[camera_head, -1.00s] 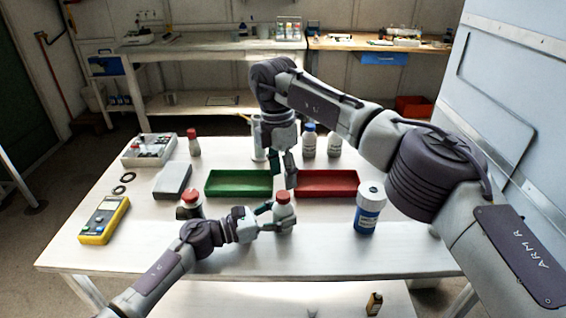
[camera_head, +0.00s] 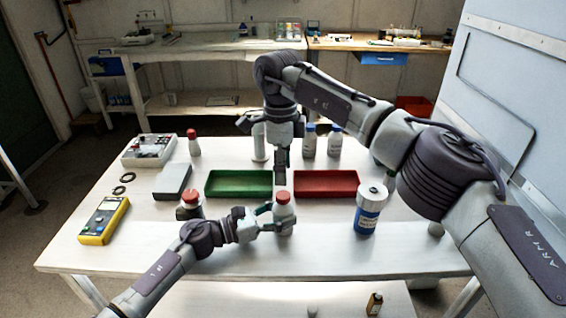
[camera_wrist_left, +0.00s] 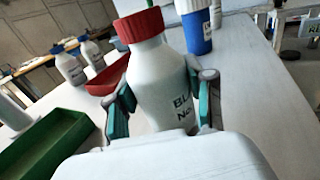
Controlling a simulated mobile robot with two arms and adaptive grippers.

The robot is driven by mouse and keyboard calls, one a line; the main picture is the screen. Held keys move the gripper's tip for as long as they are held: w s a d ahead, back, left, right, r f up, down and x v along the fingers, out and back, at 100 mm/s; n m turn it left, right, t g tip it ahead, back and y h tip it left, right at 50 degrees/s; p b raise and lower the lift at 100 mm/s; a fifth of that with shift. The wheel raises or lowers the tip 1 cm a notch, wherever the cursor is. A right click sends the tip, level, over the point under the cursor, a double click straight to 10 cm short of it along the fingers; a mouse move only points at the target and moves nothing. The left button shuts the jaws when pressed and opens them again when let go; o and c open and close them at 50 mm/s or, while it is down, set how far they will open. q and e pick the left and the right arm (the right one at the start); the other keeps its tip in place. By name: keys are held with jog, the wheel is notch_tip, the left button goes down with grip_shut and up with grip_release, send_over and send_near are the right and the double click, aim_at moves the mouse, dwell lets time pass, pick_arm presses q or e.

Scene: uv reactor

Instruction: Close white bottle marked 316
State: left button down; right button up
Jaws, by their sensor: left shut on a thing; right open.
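A white bottle (camera_head: 284,217) with a red cap (camera_head: 282,197) on its top stands upright near the table's front middle. My left gripper (camera_head: 281,226) is shut on its body. In the left wrist view the bottle (camera_wrist_left: 158,82) sits between both fingers, its red cap (camera_wrist_left: 139,25) on the neck. Its label shows "BL" and "No"; the rest is turned out of sight, so I cannot read 316. How tight the cap is cannot be told. My right gripper (camera_head: 281,172) is open and points down just above the cap, its fingers seen nearly edge-on. It is not visible in the left wrist view.
A green tray (camera_head: 238,193) and red tray (camera_head: 326,194) lie behind the bottle. A dark red-capped bottle (camera_head: 189,206) stands left, partly behind my left arm. A blue-labelled white container (camera_head: 369,211) stands right. A yellow multimeter (camera_head: 104,220) lies far left.

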aim_at(283, 195)
jog(key=n, duration=0.7)
jog(key=shift+r, duration=0.25)
jog(key=n, duration=0.4)
jog(key=shift+r, duration=0.1)
jog(key=n, duration=0.4)
jog(key=shift+r, duration=0.15)
jog(key=shift+f, duration=4.05)
